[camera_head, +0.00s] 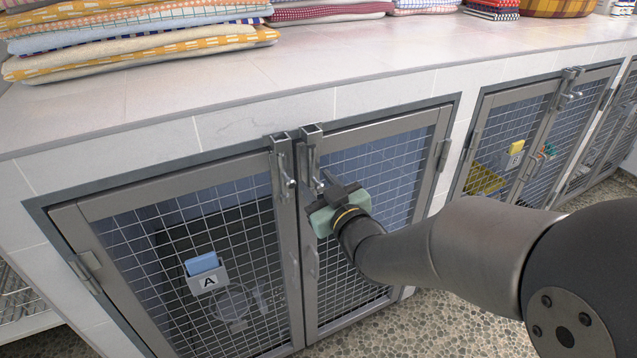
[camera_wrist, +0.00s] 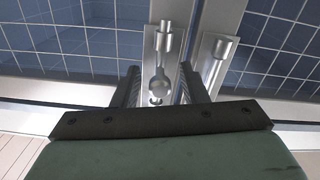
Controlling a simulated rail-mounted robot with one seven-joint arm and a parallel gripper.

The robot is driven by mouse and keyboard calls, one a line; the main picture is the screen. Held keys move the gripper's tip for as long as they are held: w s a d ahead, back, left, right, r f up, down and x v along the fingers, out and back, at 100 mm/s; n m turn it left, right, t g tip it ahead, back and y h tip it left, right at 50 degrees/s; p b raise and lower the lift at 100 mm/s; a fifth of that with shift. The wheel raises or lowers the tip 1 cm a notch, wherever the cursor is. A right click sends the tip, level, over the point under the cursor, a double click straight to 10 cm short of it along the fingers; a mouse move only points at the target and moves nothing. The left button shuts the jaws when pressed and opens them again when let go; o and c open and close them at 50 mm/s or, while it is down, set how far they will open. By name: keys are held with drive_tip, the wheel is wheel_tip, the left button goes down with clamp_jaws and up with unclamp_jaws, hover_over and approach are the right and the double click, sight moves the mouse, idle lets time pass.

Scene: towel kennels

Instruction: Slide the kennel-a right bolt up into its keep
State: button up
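Kennel A (camera_head: 140,190) has two mesh doors that meet in the middle and look closed. The right bolt (camera_head: 312,160) is a grey metal bolt at the top inner edge of the right door, under the top frame. My gripper (camera_head: 330,186) is beside its lower end, reaching in from the right. In the wrist view my gripper (camera_wrist: 160,76) is open, with one dark finger on each side of a bolt's round knob (camera_wrist: 160,86). I cannot tell whether either finger touches it. The left bolt (camera_head: 283,165) sits close beside; a second bolt (camera_wrist: 215,62) shows right of the fingers.
A tiled counter (camera_head: 300,60) with folded towels (camera_head: 140,40) runs above the kennels. Kennel A's left door carries a blue card in a holder marked A (camera_head: 206,274). Kennel B (camera_head: 515,140) is further right. Speckled floor (camera_head: 440,320) lies below.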

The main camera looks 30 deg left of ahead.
sight(313, 164)
drive_tip(key=shift+w+a, duration=0.15)
drive_tip(key=shift+a, duration=0.15)
clamp_jaws()
drive_tip(key=shift+r+p, duration=0.4)
drive_tip(key=shift+r, duration=1.55)
unclamp_jaws()
drive_tip(key=shift+f, duration=0.1)
drive_tip(key=b+v, duration=0.6)
drive_tip(key=v, duration=1.1)
drive_tip(key=shift+d, duration=0.15)
